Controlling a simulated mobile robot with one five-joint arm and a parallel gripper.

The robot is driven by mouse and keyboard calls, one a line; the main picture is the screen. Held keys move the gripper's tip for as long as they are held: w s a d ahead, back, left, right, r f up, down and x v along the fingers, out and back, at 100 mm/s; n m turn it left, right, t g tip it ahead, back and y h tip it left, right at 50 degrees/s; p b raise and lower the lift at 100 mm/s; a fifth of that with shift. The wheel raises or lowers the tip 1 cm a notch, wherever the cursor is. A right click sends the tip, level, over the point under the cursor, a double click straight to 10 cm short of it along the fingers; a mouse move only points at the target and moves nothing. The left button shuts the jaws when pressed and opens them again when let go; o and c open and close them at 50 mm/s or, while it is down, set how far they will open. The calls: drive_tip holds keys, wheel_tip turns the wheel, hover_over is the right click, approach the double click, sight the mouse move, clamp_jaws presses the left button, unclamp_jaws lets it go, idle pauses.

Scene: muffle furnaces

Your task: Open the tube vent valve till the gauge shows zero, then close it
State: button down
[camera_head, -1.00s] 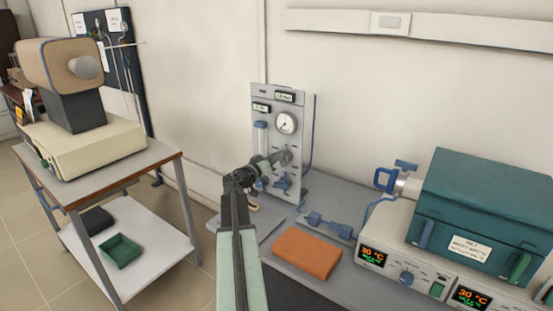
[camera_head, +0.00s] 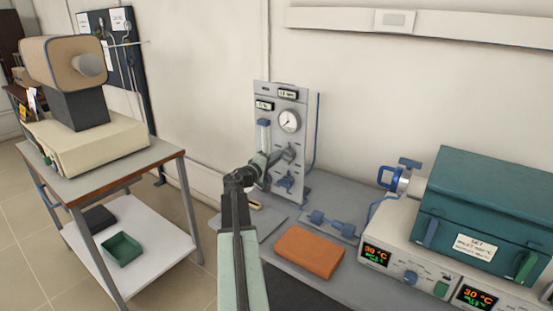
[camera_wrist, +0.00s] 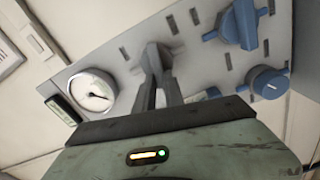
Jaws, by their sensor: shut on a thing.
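A grey upright gas panel (camera_head: 300,175) stands at the back of the bench. Its round white gauge (camera_head: 289,120) also shows in the wrist view (camera_wrist: 92,92); the dark needle is visible but I cannot read the value. My gripper (camera_head: 288,154) is at the panel just below the gauge. In the wrist view its dark fingers (camera_wrist: 157,62) are close together against the panel, shut on a valve handle that they almost wholly hide. Which valve this is, and how far it is turned, I cannot tell. A blue valve knob (camera_wrist: 237,25) and a round blue knob (camera_wrist: 268,82) sit beside it.
An orange block (camera_head: 309,251) and blue fittings (camera_head: 330,224) lie on the bench before the panel. A teal furnace (camera_head: 490,200) on a white controller stands at the right. A cart (camera_head: 130,174) with an instrument is at the left.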

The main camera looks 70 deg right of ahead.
drive_tip(key=shift+w+f+n, duration=0.15)
drive_tip(key=shift+n, duration=1.15)
drive_tip(key=c, duration=1.4)
unclamp_jaws()
drive_tip(key=shift+f, duration=0.1)
drive_tip(key=shift+c, duration=0.2)
drive_tip(key=v, duration=0.7)
drive_tip(key=shift+a, duration=0.35)
